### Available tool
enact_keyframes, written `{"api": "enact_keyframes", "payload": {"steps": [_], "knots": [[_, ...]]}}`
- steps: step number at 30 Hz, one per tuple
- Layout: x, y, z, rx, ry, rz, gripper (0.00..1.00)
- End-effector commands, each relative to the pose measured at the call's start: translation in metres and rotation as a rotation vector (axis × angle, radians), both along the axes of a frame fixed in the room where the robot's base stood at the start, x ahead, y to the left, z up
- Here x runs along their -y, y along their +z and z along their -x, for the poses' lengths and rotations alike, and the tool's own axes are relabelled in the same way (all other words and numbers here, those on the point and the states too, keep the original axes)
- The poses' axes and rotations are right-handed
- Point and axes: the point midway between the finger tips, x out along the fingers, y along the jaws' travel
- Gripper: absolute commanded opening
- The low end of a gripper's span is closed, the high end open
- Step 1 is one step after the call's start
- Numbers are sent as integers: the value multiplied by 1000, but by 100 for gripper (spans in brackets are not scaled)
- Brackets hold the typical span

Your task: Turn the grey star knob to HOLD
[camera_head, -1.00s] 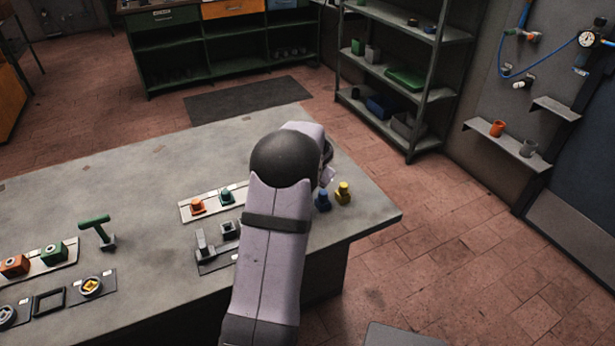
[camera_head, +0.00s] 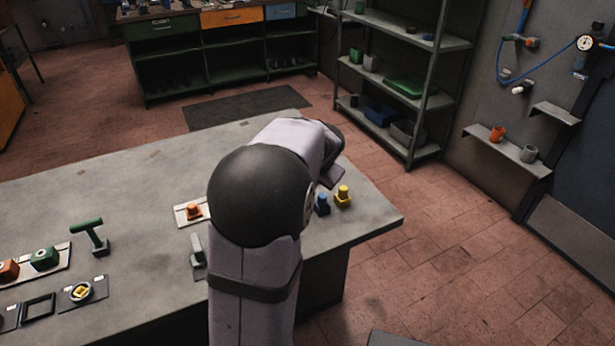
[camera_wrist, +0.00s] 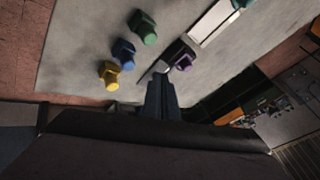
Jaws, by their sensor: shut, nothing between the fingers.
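I cannot clearly make out the grey star knob in either current view. At the left edge of the head view a dark plate (camera_head: 9,318) is cut off by the frame, and any knob on it barely shows. No HOLD mark is readable. My gripper (camera_wrist: 160,82) shows in the wrist view with its fingers together and empty, over the table. In the head view my arm hides the fingers.
Blue (camera_head: 322,204) and yellow (camera_head: 343,196) pieces stand near the right corner. My arm hides some fixtures.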

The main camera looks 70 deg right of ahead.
Motion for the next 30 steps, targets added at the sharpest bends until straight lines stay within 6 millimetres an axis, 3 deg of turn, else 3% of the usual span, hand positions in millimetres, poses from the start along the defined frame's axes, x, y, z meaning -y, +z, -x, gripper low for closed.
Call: {"api": "enact_keyframes", "payload": {"steps": [4, 7, 11, 15, 17, 20, 25, 30], "knots": [[0, 2, 3, 0, -5, 0, 0], [2, 2, 17, -1, -33, -7, 0], [4, -18, 63, -1, -121, -66, 0], [11, -47, 122, 58, -272, -143, 0], [15, -56, 132, 133, -333, -180, 0], [23, -58, 124, 265, -366, -219, 0], [34, -28, 83, 442, -300, -219, 0], [29, -13, 61, 513, -217, -225, 0]]}}
